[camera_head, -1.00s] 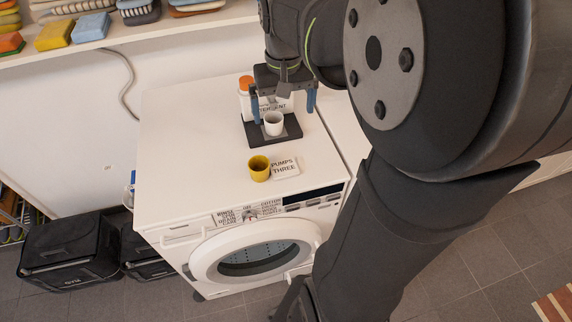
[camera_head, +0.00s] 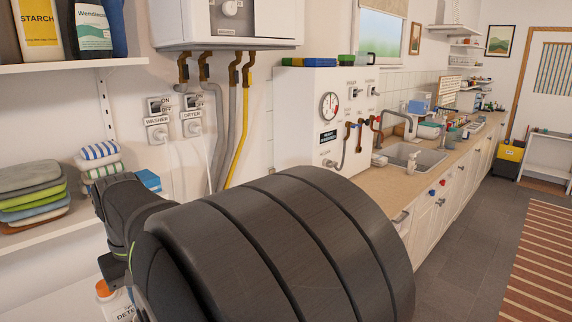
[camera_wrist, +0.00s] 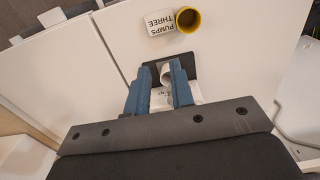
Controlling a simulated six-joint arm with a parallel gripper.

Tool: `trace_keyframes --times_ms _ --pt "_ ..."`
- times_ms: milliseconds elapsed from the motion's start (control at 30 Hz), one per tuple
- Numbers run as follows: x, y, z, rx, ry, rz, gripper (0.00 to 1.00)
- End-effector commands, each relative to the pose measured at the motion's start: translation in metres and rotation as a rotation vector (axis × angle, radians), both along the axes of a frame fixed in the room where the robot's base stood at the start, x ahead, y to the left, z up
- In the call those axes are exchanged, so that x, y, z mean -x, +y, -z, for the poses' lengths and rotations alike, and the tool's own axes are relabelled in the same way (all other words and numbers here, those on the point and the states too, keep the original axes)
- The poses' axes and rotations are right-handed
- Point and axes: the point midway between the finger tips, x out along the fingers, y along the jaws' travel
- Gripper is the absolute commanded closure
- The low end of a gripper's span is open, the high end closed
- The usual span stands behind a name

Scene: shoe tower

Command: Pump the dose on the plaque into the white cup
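In the wrist view my gripper (camera_wrist: 158,72) points at the washer top with its two blue fingers apart. The white cup (camera_wrist: 167,72) shows between the fingertips, partly hidden, on a dark tray (camera_wrist: 188,62). A white, lettered surface (camera_wrist: 160,98), seemingly the detergent bottle, shows between the fingers nearer my palm; its pump head is not visible there. The plaque (camera_wrist: 159,22) reads "PUMPS THREE". In the head view the detergent bottle (camera_head: 122,306) with its orange top (camera_head: 103,289) shows at the lower left, largely hidden by my arm.
A yellow cup (camera_wrist: 188,19) stands beside the plaque. The white washer top (camera_wrist: 235,45) is clear around them. In the head view, shelves with folded towels (camera_head: 35,188) are at the left, and a counter with a sink (camera_head: 415,155) runs along the right.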

Motion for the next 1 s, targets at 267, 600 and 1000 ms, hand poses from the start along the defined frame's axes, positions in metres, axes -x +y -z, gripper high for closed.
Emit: trace_keyframes --times_ms 267,600,1000 --pt "0.0 0.0 0.0001 0.0 0.0 0.0 1.0" --pt "0.0 0.0 0.0001 0.0 0.0 0.0 1.0" --pt "0.0 0.0 0.0 0.0 0.0 0.0 1.0"
